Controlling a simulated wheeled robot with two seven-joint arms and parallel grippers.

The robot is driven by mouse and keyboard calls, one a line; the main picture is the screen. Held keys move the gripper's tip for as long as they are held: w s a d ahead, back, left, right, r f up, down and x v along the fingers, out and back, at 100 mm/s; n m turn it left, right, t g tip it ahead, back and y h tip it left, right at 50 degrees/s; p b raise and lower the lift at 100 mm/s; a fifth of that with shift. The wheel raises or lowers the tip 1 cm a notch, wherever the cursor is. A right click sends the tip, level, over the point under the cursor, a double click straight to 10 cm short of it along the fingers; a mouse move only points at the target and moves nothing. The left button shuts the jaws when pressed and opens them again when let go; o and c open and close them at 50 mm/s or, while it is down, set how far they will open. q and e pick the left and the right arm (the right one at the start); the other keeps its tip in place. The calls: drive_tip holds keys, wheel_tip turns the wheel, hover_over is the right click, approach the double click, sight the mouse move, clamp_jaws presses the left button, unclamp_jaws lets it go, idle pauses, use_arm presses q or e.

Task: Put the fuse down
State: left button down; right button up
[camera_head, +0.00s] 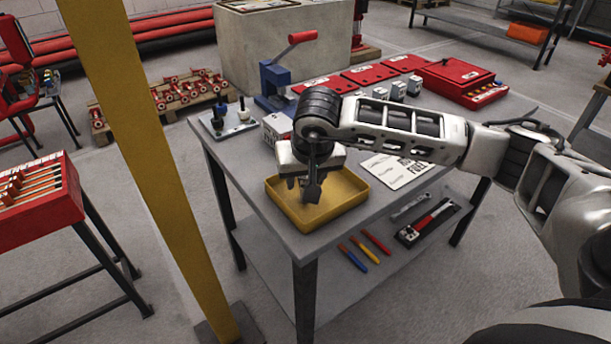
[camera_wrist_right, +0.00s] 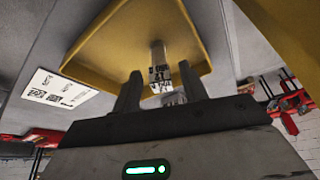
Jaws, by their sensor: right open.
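A yellow tray (camera_head: 345,206) sits on the near corner of the grey workbench. My right gripper (camera_head: 311,188) points down over the tray, and its fingers stand apart. In the right wrist view the tray (camera_wrist_right: 105,50) fills the upper middle. In the head view the fuse cannot be made out. My left gripper is not in view.
A white printed card (camera_head: 398,170) lies right of the tray. A blue press with a red handle (camera_head: 276,80), red cases (camera_head: 452,78) and small grey blocks stand farther back. A yellow post (camera_head: 150,150) rises left of the bench. Tools lie on the lower shelf.

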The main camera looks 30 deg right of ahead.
drive_tip(key=v, duration=1.2)
drive_tip(key=s+a+f+m+g+y, duration=0.25)
drive_tip(key=s+a+y, duration=0.2)
drive_tip(key=a, duration=0.45)
drive_tip(key=s+a+f+m+g+y, duration=0.1)
drive_tip(key=s+a+f+g+y, duration=0.25)
drive_tip(key=a, duration=0.55)
drive_tip(key=s+a+r+m+t+y, duration=0.3)
drive_tip(key=a+r+m+y, duration=0.55)
drive_tip(key=m+y, duration=0.7)
drive_tip(key=w+d+f+m+t+h, duration=0.2)
drive_tip(key=d+f+m+t+h, duration=0.25)
drive_tip(key=m, duration=0.65)
drive_tip(key=w+d+f+m+t+h, duration=0.3)
drive_tip(key=m+t+h, duration=0.25)
drive_tip(key=m, duration=0.65)
drive_tip(key=w+d+f+m+t+h, duration=0.2)
drive_tip(key=d+f+m+t+h, duration=0.3)
drive_tip(key=m, duration=0.6)
drive_tip(key=s+d+f+m+g+h, duration=0.1)
drive_tip(key=s+f+m+g, duration=0.1)
drive_tip(key=s+f+m, duration=0.2)
drive_tip(key=s+d+f+m+g+h, duration=0.1)
drive_tip(key=s+f+m+g+h, duration=0.1)
drive_tip(key=s+f+m, duration=0.3)
wheel_tip(320, 180, down, 7)
drive_tip(key=m+g, duration=0.1)
drive_tip(key=m, duration=0.3)
drive_tip(key=shift+s+d+r, duration=0.2)
drive_tip(key=shift+s, duration=0.05)
